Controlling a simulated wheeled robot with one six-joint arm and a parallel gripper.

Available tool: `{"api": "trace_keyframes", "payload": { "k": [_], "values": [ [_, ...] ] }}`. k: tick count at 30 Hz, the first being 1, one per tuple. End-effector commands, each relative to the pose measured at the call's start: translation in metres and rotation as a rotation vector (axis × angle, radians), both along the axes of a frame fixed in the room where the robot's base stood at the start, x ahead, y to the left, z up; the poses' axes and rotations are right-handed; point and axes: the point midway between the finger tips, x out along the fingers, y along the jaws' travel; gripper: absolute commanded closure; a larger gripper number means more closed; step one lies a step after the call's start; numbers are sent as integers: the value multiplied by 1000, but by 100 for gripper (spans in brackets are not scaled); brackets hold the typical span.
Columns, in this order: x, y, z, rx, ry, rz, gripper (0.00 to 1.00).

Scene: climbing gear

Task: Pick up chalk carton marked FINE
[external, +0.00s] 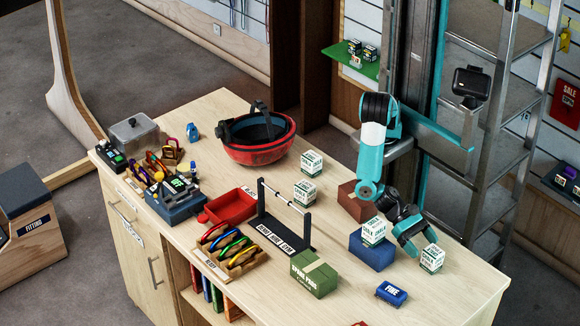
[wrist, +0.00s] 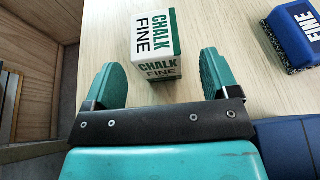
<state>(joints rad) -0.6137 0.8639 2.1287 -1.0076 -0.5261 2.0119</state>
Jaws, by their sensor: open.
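A white and green chalk carton (wrist: 157,42) reading CHALK FINE stands on the wooden worktop in the wrist view. It is ahead of my gripper (wrist: 161,80), with its near end at the gap between the two fingers. My gripper is open, with the teal fingers wide apart and nothing clamped. In the external view my gripper (external: 413,240) is low over the right part of the worktop, beside the carton (external: 431,259). The carton's lettering is too small to read there.
Similar cartons stand behind (external: 311,163) and left (external: 304,192), and one (external: 373,231) sits on a blue block (external: 372,253). A blue brush marked FINE (external: 391,294) lies nearby, also in the wrist view (wrist: 297,35). A green box (external: 313,275) stands left. The right worktop is mostly clear.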

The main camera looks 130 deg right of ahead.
Motion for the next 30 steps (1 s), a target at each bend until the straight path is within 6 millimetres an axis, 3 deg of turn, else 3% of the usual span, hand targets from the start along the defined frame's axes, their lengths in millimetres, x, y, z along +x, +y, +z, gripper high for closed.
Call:
{"api": "trace_keyframes", "payload": {
  "k": [12,20,23,27,28,30],
  "values": [
    [-1,45,-21,-1,0,1,19],
    [0,48,-24,-1,-2,-1,19],
    [0,48,-24,-1,-1,-1,38],
    [0,48,-24,-1,-1,-1,70],
    [0,48,-24,-1,-1,-1,75],
    [0,48,-23,0,-1,-1,75]
  ]
}}
